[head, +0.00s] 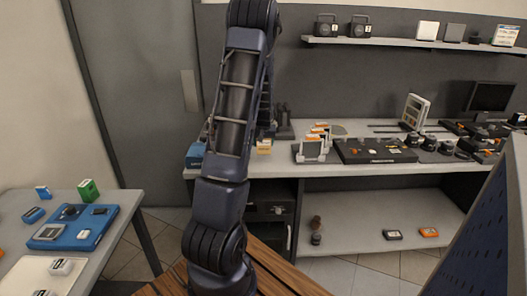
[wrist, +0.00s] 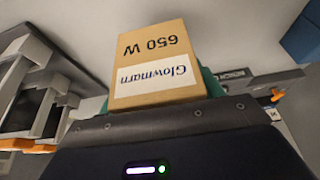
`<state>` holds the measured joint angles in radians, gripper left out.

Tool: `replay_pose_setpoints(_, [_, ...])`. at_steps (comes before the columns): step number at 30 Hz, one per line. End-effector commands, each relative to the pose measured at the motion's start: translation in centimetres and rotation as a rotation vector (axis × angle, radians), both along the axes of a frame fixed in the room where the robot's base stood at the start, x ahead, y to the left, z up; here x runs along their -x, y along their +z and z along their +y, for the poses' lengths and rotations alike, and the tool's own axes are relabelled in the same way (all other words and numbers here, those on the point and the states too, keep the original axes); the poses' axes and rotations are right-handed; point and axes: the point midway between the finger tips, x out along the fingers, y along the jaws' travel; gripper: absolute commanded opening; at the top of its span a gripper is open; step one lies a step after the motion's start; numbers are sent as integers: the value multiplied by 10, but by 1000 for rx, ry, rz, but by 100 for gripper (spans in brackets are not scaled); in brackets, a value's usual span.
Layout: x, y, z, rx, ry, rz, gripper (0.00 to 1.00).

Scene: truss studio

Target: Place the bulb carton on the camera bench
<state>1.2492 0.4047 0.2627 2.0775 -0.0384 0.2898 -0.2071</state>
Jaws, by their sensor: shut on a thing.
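The bulb carton is a tan box with a white "Glowmarn" label and "650 W" print, upside down in the wrist view (wrist: 160,52). My gripper (wrist: 158,92) is shut on it, with teal finger pads at its sides. In the head view my arm hides the gripper; a small orange-yellow box with a pale band (head: 264,147) beside the arm is probably the carton. The camera bench (head: 320,171) is the long pale-topped bench along the back wall. A pale surface lies behind the carton in the wrist view; I cannot tell whether the carton touches it.
Close right of the carton stand a grey-framed screen (head: 311,150) and orange-and-white packs (head: 319,132). A black tray (head: 375,151) and several lenses (head: 430,143) fill the bench farther right. A blue box (head: 195,154) is left of my arm. A side table (head: 98,238) stands at left.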

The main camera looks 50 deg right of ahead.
Motion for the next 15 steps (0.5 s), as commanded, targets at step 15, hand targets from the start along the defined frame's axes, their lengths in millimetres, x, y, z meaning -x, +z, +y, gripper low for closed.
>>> replay_pose_setpoints(15, [0, -44, 0, 0, 0, 0, 40])
